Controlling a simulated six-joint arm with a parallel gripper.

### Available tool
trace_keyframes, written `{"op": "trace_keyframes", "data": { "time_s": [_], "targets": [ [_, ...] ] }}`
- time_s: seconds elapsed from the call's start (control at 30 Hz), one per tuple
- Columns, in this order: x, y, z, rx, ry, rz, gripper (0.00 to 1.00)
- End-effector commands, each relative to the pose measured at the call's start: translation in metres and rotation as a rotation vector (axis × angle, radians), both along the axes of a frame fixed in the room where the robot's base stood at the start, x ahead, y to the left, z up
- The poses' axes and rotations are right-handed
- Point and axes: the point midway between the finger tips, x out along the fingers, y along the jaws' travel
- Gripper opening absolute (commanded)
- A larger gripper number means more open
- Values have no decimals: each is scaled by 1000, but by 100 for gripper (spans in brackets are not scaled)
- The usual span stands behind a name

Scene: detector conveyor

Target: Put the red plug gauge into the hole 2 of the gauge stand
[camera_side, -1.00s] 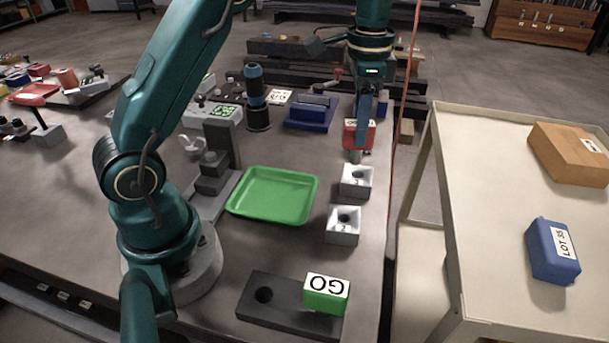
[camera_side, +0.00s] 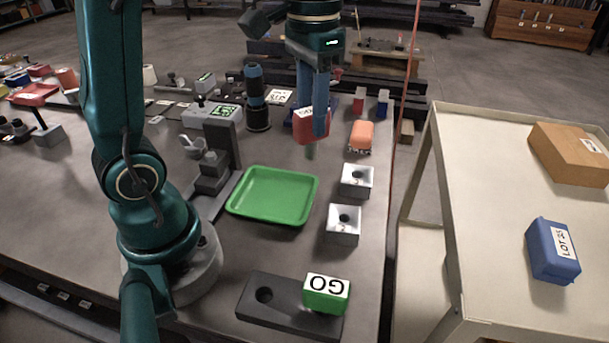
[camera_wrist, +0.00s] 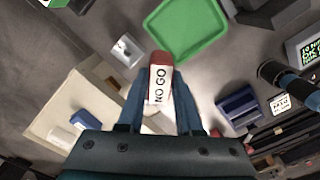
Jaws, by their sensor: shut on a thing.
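My gripper (camera_side: 313,122) is shut on the red plug gauge (camera_side: 303,131), a red block with a white label and a pin pointing down. It is held in the air beyond the green tray. In the wrist view the gauge (camera_wrist: 159,60) sits between my fingers, its label reading NO GO. The dark gauge stand (camera_side: 284,309) lies at the near edge of the bench in the side view, well away from my gripper. Its left hole (camera_side: 264,295) is open and empty. A green GO gauge (camera_side: 326,293) stands at its right end, covering that part. Hole numbers are not legible.
A green tray (camera_side: 272,170) lies between my gripper and the stand. Two grey-white blocks with holes (camera_side: 356,181) (camera_side: 343,225) stand to its right. An orange object (camera_side: 361,135) is near my gripper. A grey fixture (camera_side: 213,177) stands left of the tray.

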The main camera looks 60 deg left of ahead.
Motion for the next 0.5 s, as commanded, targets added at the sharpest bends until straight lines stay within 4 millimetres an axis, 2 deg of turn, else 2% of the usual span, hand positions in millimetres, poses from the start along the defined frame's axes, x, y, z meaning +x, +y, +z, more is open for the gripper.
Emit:
{"op": "trace_keyframes", "data": {
  "time_s": [0.27,0.37,0.5],
  "targets": [
    [-4,-2,-7,-1,6,1,0],
    [-16,-19,-13,-2,14,-58,0],
    [-43,-54,-22,0,20,-210,0]
  ]
}}
